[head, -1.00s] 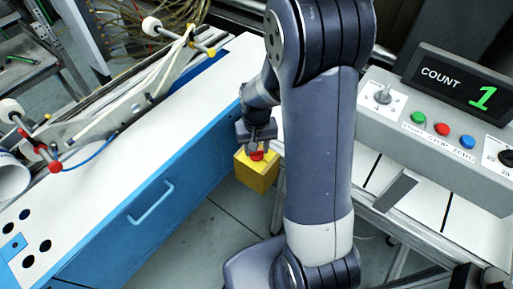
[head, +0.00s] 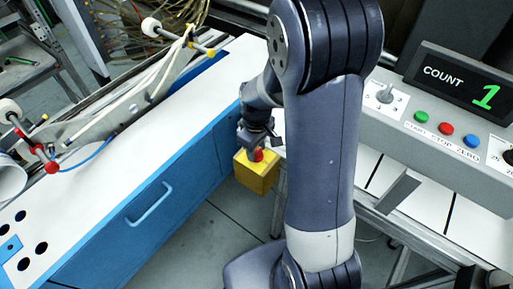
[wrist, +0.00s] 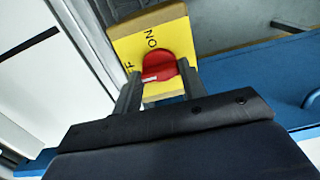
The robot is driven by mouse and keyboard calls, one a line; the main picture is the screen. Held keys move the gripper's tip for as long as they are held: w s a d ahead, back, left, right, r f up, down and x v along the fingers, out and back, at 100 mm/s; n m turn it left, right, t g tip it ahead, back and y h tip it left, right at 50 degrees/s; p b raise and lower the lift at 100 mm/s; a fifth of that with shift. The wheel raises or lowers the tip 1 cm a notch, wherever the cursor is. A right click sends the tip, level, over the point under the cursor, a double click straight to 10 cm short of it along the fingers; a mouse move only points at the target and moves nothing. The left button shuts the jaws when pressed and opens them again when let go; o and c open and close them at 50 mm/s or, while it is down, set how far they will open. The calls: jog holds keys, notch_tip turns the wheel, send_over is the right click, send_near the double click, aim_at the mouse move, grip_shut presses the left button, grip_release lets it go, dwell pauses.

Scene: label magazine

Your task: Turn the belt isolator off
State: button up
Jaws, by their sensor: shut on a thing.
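The belt isolator is a yellow box (head: 256,177) with a red knob (head: 259,155) on its face, just left of my arm in the head view. In the wrist view the yellow face (wrist: 182,32) carries the word ON and a letter F of a partly hidden word. The red knob (wrist: 160,62) has a white mark on its lower left part, nearer the F than the ON. My gripper (wrist: 160,84) is shut on the knob, one finger on each side. The knob's near edge is partly hidden by my gripper.
A grey control box (head: 440,125) with buttons and a COUNT display reading 1 (head: 460,82) is on the right. Grey floor shows between.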

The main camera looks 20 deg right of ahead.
aim_at(256, 151)
dwell(0.4)
jog(key=o, duration=1)
notch_tip(256, 151, up, 11)
jog(key=shift+f, duration=0.1)
jog(key=shift+f, duration=0.1)
notch_tip(256, 151, down, 11)
jog(key=shift+r, duration=0.2)
dwell(0.5)
